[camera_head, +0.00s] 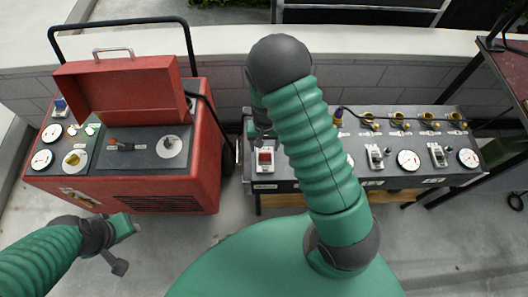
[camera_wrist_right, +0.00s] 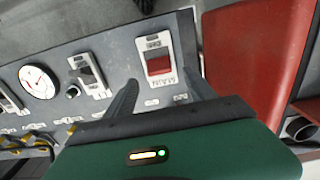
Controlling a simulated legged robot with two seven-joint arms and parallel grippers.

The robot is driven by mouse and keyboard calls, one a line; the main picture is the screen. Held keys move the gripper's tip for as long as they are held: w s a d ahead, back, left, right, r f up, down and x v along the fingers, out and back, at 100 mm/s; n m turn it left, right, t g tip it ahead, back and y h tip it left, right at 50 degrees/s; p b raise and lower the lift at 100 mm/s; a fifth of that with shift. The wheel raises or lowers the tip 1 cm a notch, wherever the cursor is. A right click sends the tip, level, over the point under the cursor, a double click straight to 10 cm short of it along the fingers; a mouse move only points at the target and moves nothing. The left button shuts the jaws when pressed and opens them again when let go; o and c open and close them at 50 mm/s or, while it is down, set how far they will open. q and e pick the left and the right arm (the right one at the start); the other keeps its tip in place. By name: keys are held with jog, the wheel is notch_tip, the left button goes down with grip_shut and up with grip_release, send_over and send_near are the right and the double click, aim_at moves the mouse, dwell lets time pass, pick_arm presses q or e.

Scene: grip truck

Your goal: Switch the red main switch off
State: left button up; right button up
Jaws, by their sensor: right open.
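The red main switch (camera_head: 265,157) is a red rocker in a white plate marked MAIN, at the left end of the grey control panel (camera_head: 325,178). In the right wrist view the switch (camera_wrist_right: 159,66) shows just ahead of my right gripper (camera_wrist_right: 160,78), between the lines of its two dark fingers. The fingers are open, spread and empty; I cannot tell whether they touch the panel. In the head view my right gripper (camera_head: 262,130) is partly hidden by my arm, just above the switch. My left gripper (camera_head: 117,246) hangs low at the left, away from the panel; its jaw state is unclear.
A red machine (camera_head: 205,150) with a raised lid (camera_head: 120,85) stands close left of the panel. Gauges (camera_head: 408,159), smaller switches (camera_head: 375,156) and yellow connectors (camera_head: 398,118) fill the panel's right side. A wall ledge (camera_head: 360,42) runs behind. A dark table (camera_head: 508,70) stands at right.

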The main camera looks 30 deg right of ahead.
aim_at(265, 153)
notch_tip(265, 153, down, 5)
jog(key=shift+d+r, duration=0.1)
jog(key=shift+c, duration=0.3)
jog(key=c, duration=1.3)
